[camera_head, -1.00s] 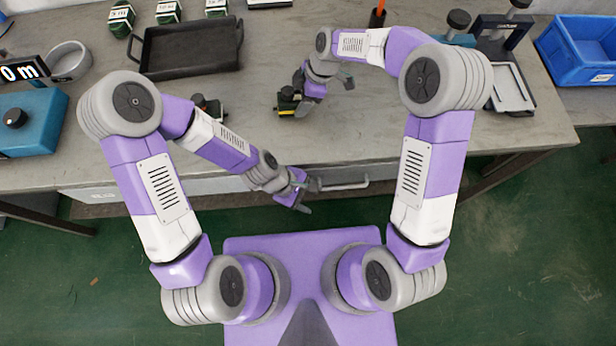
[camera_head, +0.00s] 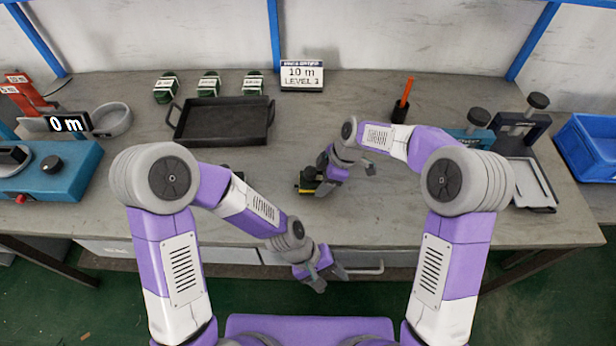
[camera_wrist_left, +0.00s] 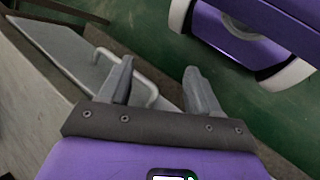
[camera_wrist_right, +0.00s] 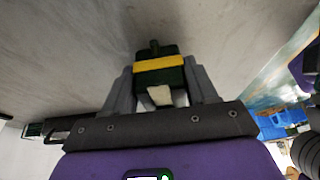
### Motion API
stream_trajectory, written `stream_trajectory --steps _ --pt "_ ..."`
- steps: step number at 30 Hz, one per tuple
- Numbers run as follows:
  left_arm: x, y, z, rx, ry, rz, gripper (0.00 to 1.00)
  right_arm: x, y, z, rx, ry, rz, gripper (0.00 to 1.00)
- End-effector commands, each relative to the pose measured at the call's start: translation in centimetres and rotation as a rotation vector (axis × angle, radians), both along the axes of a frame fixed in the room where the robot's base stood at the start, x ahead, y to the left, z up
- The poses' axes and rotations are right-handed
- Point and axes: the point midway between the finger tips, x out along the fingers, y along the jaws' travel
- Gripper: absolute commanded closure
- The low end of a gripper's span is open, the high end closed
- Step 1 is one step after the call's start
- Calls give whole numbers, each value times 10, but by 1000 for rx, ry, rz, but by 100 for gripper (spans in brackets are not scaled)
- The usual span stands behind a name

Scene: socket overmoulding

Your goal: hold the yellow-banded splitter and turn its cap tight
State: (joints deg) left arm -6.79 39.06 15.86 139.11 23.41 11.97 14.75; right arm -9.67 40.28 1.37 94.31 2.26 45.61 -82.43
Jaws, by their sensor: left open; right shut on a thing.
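The yellow-banded splitter (camera_head: 308,179) is a small dark block on the grey bench, at the middle near the front. In the right wrist view the splitter (camera_wrist_right: 158,76) shows dark green, with a yellow band across it and a small dark knob at its far end. My right gripper (camera_head: 318,184) is shut on it, one finger on each side (camera_wrist_right: 158,68). Whether the knob is the cap I cannot tell. My left gripper (camera_head: 332,282) is open and empty, in front of the bench edge and below the splitter. It also shows open in the left wrist view (camera_wrist_left: 158,75).
A black tray (camera_head: 222,121) lies behind, with several green labelled boxes (camera_head: 209,84) beyond it. A teal device (camera_head: 50,172) stands at left, near a grey ring (camera_head: 112,119). An orange tool stands in a holder (camera_head: 400,112). A dark object is mostly hidden behind my left arm.

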Motion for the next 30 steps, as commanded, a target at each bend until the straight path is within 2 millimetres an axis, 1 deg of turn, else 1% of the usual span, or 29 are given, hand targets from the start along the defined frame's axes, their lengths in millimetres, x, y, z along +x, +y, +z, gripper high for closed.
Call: stream_trajectory --steps 1,3,5,7,9,11,12,14,15,20,24,26,30 --pt "-1 -4 10 -22 -67 -132 38 0 0 0 0 0 0 75" --pt "-4 -7 23 -53 -156 -326 38 0 0 0 0 0 0 75" --pt "-5 -9 34 -77 -236 -498 38 0 0 0 0 0 0 75" --pt "-7 -8 49 -97 -335 -718 38 0 0 0 0 0 0 75" --pt "-3 -3 65 -90 -449 -958 38 0 0 0 0 0 0 75" --pt "6 6 75 -49 -523 -1108 38 0 0 0 0 0 0 75" --pt "13 13 80 -10 -560 -1172 38 0 0 0 0 0 0 75" --pt "27 23 87 60 -607 -1227 38 0 0 0 0 0 0 75" --pt "38 30 92 110 -634 -1245 38 0 0 0 0 0 0 75" --pt "82 56 114 319 -747 -1231 38 0 0 0 0 0 0 75" --pt "121 77 141 484 -857 -1156 38 0 0 0 0 0 0 75" --pt "137 86 153 547 -903 -1111 38 0 0 0 0 0 0 75" --pt "175 110 187 684 -997 -965 38 0 0 0 0 0 0 75"
